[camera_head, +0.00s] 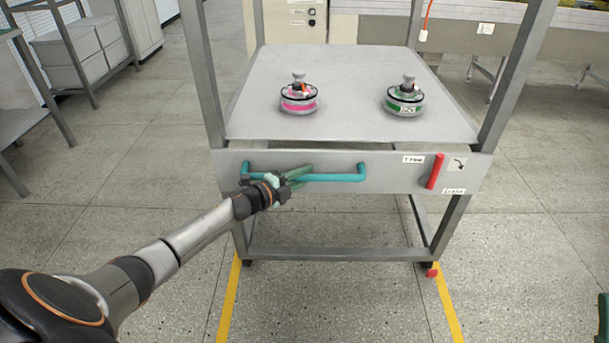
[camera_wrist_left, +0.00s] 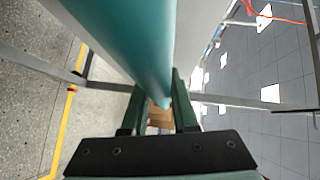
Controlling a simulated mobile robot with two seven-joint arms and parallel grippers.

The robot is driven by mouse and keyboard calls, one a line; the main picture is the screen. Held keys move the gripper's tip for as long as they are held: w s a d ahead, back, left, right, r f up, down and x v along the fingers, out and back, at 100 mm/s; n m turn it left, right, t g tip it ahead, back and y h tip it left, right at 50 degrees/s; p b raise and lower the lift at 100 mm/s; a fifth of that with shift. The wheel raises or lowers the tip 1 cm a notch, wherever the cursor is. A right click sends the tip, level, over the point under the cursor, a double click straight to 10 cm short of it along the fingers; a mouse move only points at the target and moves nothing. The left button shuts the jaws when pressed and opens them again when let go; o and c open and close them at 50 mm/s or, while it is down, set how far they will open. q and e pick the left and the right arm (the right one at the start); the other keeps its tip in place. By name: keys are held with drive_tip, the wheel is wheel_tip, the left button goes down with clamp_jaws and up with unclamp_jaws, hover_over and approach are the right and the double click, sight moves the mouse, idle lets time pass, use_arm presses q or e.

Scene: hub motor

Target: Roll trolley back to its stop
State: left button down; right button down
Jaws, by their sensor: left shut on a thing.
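The trolley (camera_head: 350,130) stands in the middle of the head view, a grey metal frame with a flat top. A teal bar handle (camera_head: 330,177) runs along its front panel. My left gripper (camera_head: 290,180) is at the left part of this handle, shut on it. In the left wrist view the teal handle (camera_wrist_left: 135,40) passes between the dark fingers of the left gripper (camera_wrist_left: 158,100). A red lever (camera_head: 436,170) stands nearly upright at the panel's right, between labels that seem to read "Free" and "Brake".
Two hub motors, one with pink (camera_head: 298,97) and one with green (camera_head: 404,100), sit on the trolley top. Yellow floor lines (camera_head: 230,300) run on both sides in front. Shelving with boxes (camera_head: 85,50) is at the left, and a bench (camera_head: 480,30) is behind. The floor in front is clear.

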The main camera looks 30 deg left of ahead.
use_arm(q)
drive_tip(key=shift+w+a+r, duration=0.15)
drive_tip(key=shift+a, duration=0.4)
use_arm(e)
drive_tip(key=shift+w+a, duration=0.1)
use_arm(q)
drive_tip(key=c, duration=1)
unclamp_jaws()
drive_tip(key=o, duration=0.3)
drive_tip(key=shift+d, duration=0.25)
use_arm(e)
drive_tip(key=shift+a, duration=0.1)
use_arm(q)
drive_tip(key=shift+p+v, duration=1.95)
drive_tip(key=shift+v, duration=4.4)
use_arm(e)
drive_tip(key=shift+n, duration=0.5)
drive_tip(key=shift+d+r, duration=0.2)
drive_tip(key=shift+r, duration=1.85)
